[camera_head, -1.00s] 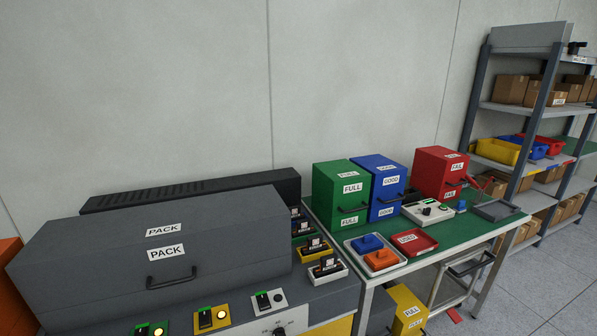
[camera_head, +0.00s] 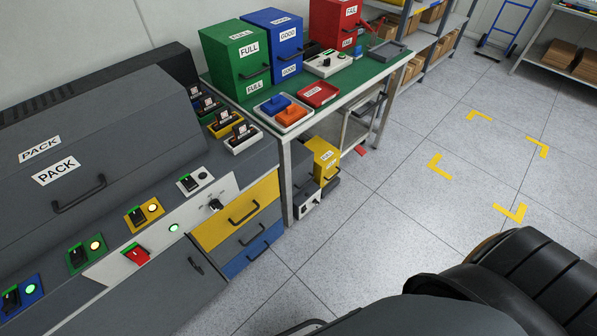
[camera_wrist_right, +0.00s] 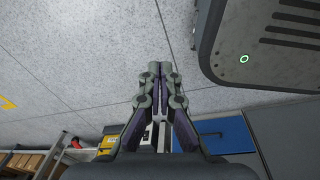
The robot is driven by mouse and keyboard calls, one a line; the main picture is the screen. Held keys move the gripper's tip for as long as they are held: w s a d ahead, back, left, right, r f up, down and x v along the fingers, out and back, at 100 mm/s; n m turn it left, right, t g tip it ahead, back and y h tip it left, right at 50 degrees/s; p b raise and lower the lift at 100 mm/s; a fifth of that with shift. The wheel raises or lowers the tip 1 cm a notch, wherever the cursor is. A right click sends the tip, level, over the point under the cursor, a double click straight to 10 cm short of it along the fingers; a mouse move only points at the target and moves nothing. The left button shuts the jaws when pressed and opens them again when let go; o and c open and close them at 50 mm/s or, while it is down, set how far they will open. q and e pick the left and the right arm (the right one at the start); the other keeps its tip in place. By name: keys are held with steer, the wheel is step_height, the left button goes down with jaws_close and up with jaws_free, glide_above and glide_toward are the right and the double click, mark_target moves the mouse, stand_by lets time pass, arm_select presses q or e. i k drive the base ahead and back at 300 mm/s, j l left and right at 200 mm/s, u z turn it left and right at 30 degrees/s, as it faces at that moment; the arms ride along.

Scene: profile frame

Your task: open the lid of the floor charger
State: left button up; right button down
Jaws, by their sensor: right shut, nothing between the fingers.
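On the floor beside the green-topped table stands a small white and dark unit with a front knob (camera_head: 308,204). In the right wrist view the yellow box (camera_wrist_right: 108,141) and part of the white unit (camera_wrist_right: 147,135) show low, partly behind my gripper. My right gripper (camera_wrist_right: 159,68) is shut and empty, apart from both. My left gripper is not in view.
A grey bench with a PACK lid (camera_head: 85,150) and yellow, grey and blue drawers (camera_head: 240,214) stands left of the unit. The green table (camera_head: 350,72) holds coloured boxes and trays. Open floor with yellow corner marks (camera_head: 440,168) lies to the right.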

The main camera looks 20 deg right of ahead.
mark_target(301, 158)
steer(key=i+l+u, duration=0.15)
steer(key=l, duration=0.7)
steer(key=i+l+u, duration=0.2)
steer(key=l, duration=0.65)
steer(key=i+l+u, duration=0.15)
steer(key=l, duration=0.75)
steer(key=i+l+u, duration=0.2)
steer(key=l, duration=0.65)
steer(key=k, duration=0.1)
